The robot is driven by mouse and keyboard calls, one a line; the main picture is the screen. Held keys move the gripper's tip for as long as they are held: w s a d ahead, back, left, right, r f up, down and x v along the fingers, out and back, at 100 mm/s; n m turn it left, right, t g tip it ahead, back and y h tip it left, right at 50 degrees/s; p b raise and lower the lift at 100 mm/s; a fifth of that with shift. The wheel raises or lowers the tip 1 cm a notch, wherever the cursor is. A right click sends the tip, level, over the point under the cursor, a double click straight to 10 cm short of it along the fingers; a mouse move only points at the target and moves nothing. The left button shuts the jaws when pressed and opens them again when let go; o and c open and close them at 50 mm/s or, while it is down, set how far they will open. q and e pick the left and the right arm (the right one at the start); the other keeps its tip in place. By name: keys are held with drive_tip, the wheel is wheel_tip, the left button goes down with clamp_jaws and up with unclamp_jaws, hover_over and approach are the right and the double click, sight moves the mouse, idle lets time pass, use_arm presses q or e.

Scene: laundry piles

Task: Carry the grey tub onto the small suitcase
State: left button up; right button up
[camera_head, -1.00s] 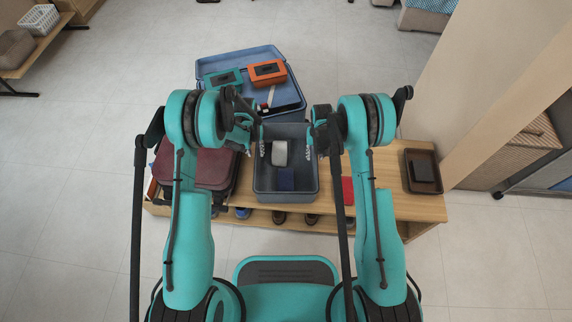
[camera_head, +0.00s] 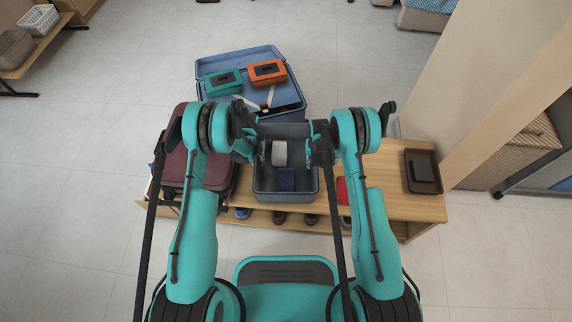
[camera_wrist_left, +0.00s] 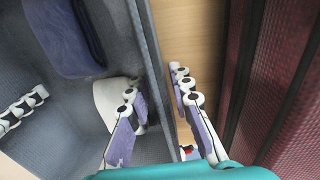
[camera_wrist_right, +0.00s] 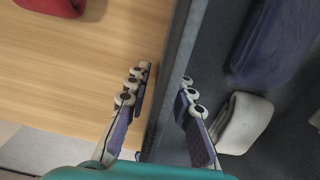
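The grey tub (camera_head: 287,197) stands on the wooden bench, with a pale folded item (camera_head: 280,153) and a dark blue folded item (camera_head: 286,179) inside. A maroon suitcase (camera_head: 205,172) lies left of it, partly hidden by my left arm. My left gripper (camera_wrist_left: 158,98) straddles the tub's left wall, one finger inside and one outside, with gaps beside the wall. My right gripper (camera_wrist_right: 163,92) straddles the right wall likewise, its fingers apart. Neither visibly pinches the wall. The tub wall shows in the left wrist view (camera_wrist_left: 143,32) and the right wrist view (camera_wrist_right: 185,45).
A larger blue open suitcase (camera_head: 215,62) lies behind the bench, holding a teal box (camera_head: 223,82) and an orange box (camera_head: 267,72). A red item (camera_head: 342,190) and a brown tray (camera_head: 410,182) are on the bench at right. Several shoes (camera_head: 279,217) sit below.

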use_arm(q)
clamp_jaws()
use_arm(e)
clamp_jaws()
use_arm(q)
drive_tip(key=shift+r, duration=0.1)
use_arm(e)
drive_tip(key=shift+r, duration=0.1)
